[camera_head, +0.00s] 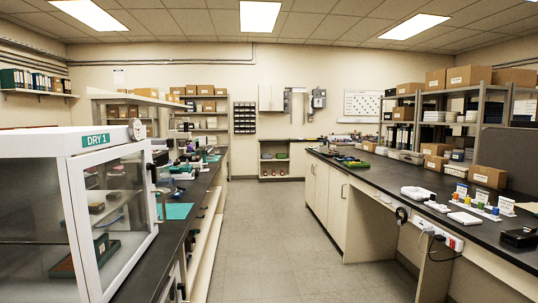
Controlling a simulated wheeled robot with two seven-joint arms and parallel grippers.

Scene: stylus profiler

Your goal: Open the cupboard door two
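White cupboard doors (337,208) with dark handles close the front of the right-hand bench, facing the aisle; they look shut. A small pale wall cupboard (271,98) hangs on the back wall. The glass-fronted dry cabinet (112,215), labelled DRY 1, stands close on the left bench, its framed door looking shut. I see no number on any door, so I cannot tell which is door two. Neither of my grippers is in view.
The grey floor aisle (262,235) is clear between the left bench (178,228) and the right bench top (400,183). A low open shelf unit (274,168) stands at the back. Boxes, trays and small instruments crowd the right bench, and a cable hangs from a power strip (440,234).

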